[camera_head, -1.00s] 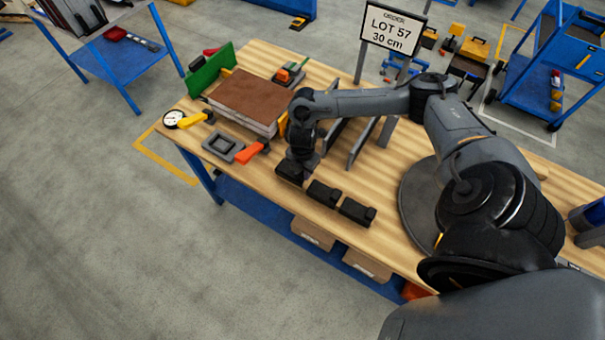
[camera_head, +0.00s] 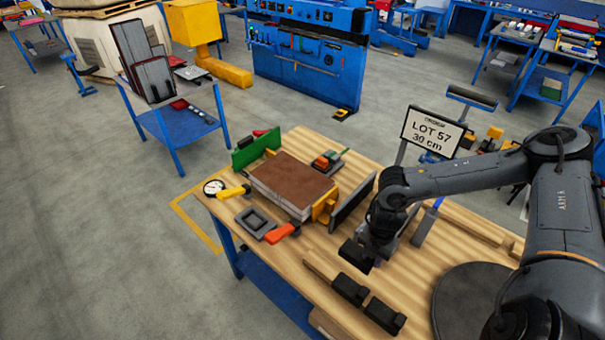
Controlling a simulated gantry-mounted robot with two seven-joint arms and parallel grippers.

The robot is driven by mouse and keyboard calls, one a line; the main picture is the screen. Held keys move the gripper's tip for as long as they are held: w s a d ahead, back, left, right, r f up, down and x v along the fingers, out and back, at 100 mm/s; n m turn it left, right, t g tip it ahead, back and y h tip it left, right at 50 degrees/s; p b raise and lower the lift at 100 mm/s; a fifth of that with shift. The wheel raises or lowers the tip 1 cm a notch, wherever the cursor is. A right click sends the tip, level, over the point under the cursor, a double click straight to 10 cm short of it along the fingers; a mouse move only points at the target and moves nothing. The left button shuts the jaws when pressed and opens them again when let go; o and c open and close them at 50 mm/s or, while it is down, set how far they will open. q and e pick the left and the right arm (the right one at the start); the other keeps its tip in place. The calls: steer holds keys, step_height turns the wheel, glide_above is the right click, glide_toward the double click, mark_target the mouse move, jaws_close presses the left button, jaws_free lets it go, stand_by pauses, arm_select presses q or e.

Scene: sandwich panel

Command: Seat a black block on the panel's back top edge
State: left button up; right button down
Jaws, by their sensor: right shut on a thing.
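The panel (camera_head: 290,182) lies flat on the wooden workbench, with a brown top and pale layered sides. My right gripper (camera_head: 370,243) is shut on a black block (camera_head: 356,256), partly hidden behind the fingers. It holds the block to the right of the panel and apart from it, seemingly above the bench. Two more black blocks, one nearer the panel (camera_head: 349,289) and one farther right (camera_head: 385,315), rest near the bench's front edge. My left gripper is not in view.
A green plate (camera_head: 256,151) stands at the panel's left end. A yellow clamp part (camera_head: 323,207) and a grey upright plate (camera_head: 352,203) are at its right. A round dial (camera_head: 213,187), a grey square frame (camera_head: 256,222) and an orange-handled tool (camera_head: 283,233) lie in front.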

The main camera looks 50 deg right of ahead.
steer(key=shift+w+r, duration=0.35)
steer(key=w+a+r+m, duration=0.3)
steer(key=w+a+r, duration=0.1)
steer(key=w+a, duration=1.1)
steer(key=w+a+r+m, duration=0.3)
steer(key=w+a, duration=1)
steer(key=a, duration=0.4)
steer(key=s+d+f+m, duration=0.1)
steer(key=d+f+m, duration=0.25)
steer(key=m, duration=0.75)
steer(key=s+r+p, duration=0.4)
steer(key=r+p, duration=0.3)
steer(key=p, duration=0.2)
steer(key=s+r+p, duration=0.4)
steer(key=r+p, duration=0.4)
steer(key=p, duration=0.1)
steer(key=shift+s+d+r, duration=0.25)
steer(key=shift+s+d, duration=0.05)
steer(key=shift+s, duration=0.05)
